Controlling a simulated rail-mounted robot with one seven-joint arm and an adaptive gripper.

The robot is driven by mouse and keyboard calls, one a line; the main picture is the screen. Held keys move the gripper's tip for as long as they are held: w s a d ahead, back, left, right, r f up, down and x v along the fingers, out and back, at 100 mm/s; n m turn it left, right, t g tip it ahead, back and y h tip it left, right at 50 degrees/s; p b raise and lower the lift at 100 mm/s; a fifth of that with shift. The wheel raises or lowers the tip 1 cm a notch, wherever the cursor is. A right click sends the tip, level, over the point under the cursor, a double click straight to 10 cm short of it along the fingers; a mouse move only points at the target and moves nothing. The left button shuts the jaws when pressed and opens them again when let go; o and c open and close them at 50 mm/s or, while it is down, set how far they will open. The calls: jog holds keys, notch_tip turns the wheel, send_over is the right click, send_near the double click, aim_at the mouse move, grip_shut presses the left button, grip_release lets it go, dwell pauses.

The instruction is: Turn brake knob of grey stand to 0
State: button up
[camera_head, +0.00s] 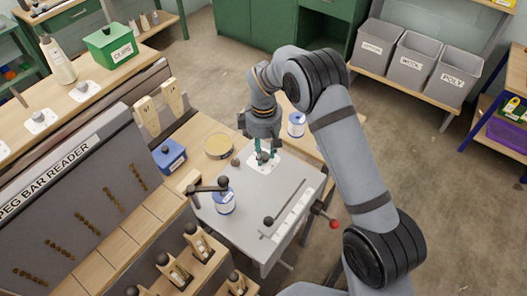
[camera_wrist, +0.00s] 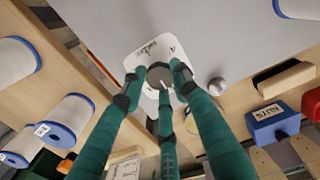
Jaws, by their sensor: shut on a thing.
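The brake knob (camera_wrist: 157,74) is a dark round knob with a white mark, on a white plate (camera_wrist: 139,58) with a printed label. The plate sits near the edge of the grey stand's flat top (camera_wrist: 215,35). My gripper (camera_wrist: 161,86) has its green fingers closed around the knob from several sides. In the head view my gripper (camera_head: 263,153) points down onto the white plate at the back of the grey stand (camera_head: 250,190). The fingers hide the knob there. The plate's small markings are too blurred to read surely, so I cannot tell the knob's setting.
A spool (camera_head: 224,202) stands on the grey top beside a black crank. A red-tipped lever (camera_head: 333,224) sticks out at the right. The wrist view shows several spools at left.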

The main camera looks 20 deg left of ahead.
aim_at(264, 156)
dwell(0.5)
jog(key=o, duration=1.1)
jog(key=shift+o, duration=0.2)
notch_tip(264, 156, up, 12)
notch_tip(264, 156, down, 12)
jog(key=shift+f, duration=0.1)
dwell(0.5)
